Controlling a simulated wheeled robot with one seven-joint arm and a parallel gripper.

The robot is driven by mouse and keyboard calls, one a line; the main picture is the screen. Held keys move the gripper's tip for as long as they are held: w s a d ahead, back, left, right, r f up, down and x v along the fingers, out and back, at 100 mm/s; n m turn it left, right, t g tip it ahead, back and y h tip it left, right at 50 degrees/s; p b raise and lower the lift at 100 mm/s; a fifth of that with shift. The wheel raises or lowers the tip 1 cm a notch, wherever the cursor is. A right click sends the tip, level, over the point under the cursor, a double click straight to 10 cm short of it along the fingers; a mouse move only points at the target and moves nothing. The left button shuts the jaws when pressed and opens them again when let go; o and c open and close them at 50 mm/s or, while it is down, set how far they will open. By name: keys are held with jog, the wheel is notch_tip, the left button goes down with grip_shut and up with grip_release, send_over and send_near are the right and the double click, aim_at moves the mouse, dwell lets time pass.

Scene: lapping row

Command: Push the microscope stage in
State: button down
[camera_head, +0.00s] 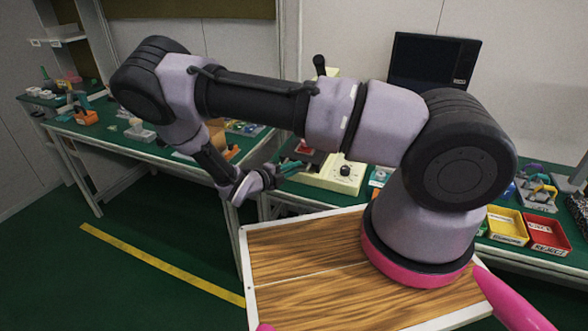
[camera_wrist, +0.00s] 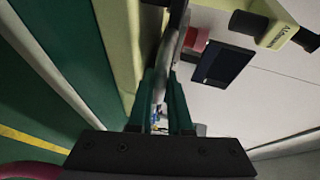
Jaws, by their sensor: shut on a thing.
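The microscope (camera_head: 333,178) has a cream body and base with a dark knob, and stands on the green-topped bench behind my arm. Part of it is hidden by my arm. Its dark stage (camera_head: 311,157) shows just beyond my gripper (camera_head: 287,168), at the front left of the base. In the wrist view the cream body (camera_wrist: 120,45) lies left of the green fingers of my gripper (camera_wrist: 161,103). The fingers are shut on a thin grey edge (camera_wrist: 168,55), which appears to be the stage's edge. A red part (camera_wrist: 196,42) shows beyond it.
A dark monitor (camera_head: 434,62) stands behind the microscope. Yellow (camera_head: 507,227) and red (camera_head: 547,236) bins sit on the bench at the right. Another green bench (camera_head: 110,135) with small items runs at the left. The floor (camera_head: 150,225) in front of it is clear, with a yellow stripe.

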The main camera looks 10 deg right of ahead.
aim_at(284, 157)
dwell(0.4)
jog(key=w+d, duration=0.2)
jog(key=w, duration=0.1)
jog(key=w+d, duration=0.2)
jog(key=w, duration=0.1)
jog(key=w+d, duration=0.2)
jog(key=w, duration=0.1)
jog(key=shift+w+d, duration=0.1)
jog(key=shift+d, duration=0.2)
jog(key=c, duration=0.8)
grip_release()
jog(key=shift+c, duration=0.2)
jog(key=v, duration=1)
jog(key=shift+a+r, duration=0.15)
jog(key=shift+a, duration=0.15)
